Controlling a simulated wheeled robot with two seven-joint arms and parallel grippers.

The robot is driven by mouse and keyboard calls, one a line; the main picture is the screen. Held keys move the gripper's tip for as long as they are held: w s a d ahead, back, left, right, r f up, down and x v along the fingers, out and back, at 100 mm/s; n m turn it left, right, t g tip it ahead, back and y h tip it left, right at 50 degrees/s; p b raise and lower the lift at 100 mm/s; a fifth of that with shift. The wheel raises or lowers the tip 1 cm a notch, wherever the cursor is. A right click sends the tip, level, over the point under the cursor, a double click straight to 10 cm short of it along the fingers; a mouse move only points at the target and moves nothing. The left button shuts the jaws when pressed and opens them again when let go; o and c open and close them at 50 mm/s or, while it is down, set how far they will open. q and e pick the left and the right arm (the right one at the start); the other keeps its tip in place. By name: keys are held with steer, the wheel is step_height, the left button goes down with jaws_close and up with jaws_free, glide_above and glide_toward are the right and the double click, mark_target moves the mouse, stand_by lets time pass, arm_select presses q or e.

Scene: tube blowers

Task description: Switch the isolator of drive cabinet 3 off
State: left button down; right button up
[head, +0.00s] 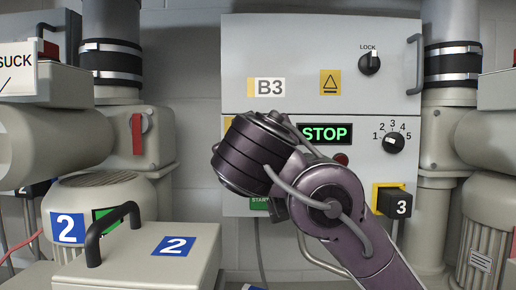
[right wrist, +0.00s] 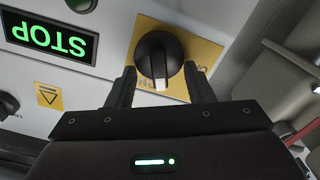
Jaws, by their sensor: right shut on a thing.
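Drive cabinet 3 (head: 300,50) is the grey box marked B3, with a lit green STOP display (head: 324,133). Its isolator is a black knob (right wrist: 158,55) on a yellow plate (right wrist: 204,48). The head view shows only a yellow sliver of the plate (head: 228,120); my right wrist hides the knob there. My right gripper (right wrist: 160,82) is shut on the knob, one finger on each side. The knob's white mark points to the bottom of the wrist view, where the plate's lettering is partly covered. The left gripper is not in view.
A LOCK switch (head: 369,63), a numbered dial (head: 393,141) and a black block marked 3 (head: 397,202) sit on the cabinet's right side. A handle (head: 414,70) juts from its edge. A lidded box marked 2 (head: 140,255) stands front left. Pipes flank the cabinet.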

steer(key=shift+a+f+n+b, duration=0.2)
steer(key=shift+n+b, duration=0.25)
steer(key=shift+n, duration=1.7)
steer(key=shift+a+f+n+b, duration=0.1)
steer(key=shift+f+n+b, duration=0.25)
steer(key=shift+n, duration=1.75)
steer(key=shift+a+f+n+b, duration=0.1)
steer(key=shift+n+b, duration=0.4)
steer(key=shift+n, duration=1.65)
steer(key=shift+c, duration=0.2)
steer(key=o, duration=1)
